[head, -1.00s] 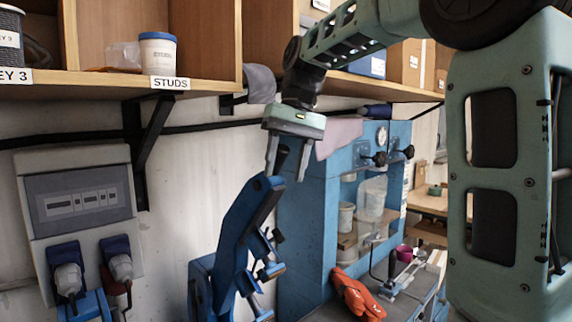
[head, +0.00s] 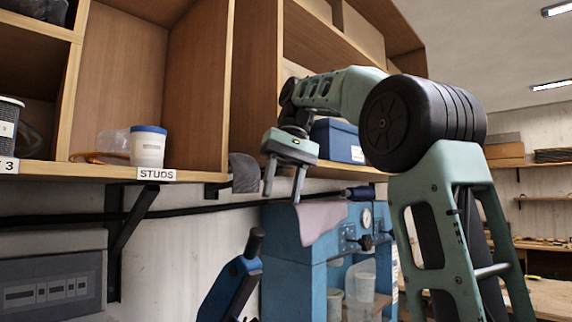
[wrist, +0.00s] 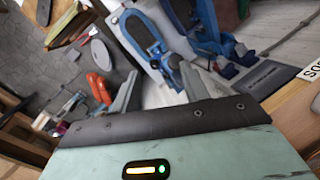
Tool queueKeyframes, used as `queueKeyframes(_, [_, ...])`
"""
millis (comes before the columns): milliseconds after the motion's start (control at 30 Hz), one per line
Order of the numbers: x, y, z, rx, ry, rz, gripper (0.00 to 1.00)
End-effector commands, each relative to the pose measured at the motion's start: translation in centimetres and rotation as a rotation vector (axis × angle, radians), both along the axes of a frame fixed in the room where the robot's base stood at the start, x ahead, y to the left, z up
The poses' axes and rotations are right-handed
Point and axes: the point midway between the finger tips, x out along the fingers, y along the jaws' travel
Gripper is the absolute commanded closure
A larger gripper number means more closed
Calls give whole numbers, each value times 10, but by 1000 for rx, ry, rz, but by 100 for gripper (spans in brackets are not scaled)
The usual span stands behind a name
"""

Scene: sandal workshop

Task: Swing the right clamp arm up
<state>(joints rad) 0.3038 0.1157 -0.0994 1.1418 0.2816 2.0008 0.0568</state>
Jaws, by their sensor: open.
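A blue clamp arm (head: 230,290) with a black-tipped handle stands raised and tilted to the right in the head view; its lower part is cut off by the frame. My gripper (head: 282,195) is open and empty, above and slightly right of the handle tip and apart from it. In the wrist view two blue clamp arms show side by side beyond my open fingers (wrist: 162,85): one on the left (wrist: 145,35) and one on the right (wrist: 195,25). I cannot tell for certain which of them is the raised arm in the head view.
A wooden shelf (head: 92,176) with a white tub (head: 148,147) overhangs the wall at the left. A blue cabinet (head: 290,265) with a pink cloth (head: 320,220) stands just right of the clamp. An orange glove (wrist: 98,88) lies below in the wrist view.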

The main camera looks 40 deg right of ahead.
Motion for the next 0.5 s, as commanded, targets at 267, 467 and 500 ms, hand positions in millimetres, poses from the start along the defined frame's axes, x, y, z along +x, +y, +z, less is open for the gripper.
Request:
queueKeyframes(267, [1, -9, 35, 1, 0, -1, 55])
queueKeyframes(467, [1, -10, 38, 1, -1, 0, 55])
queueKeyframes(500, [1, -10, 38, 1, -1, 0, 55])
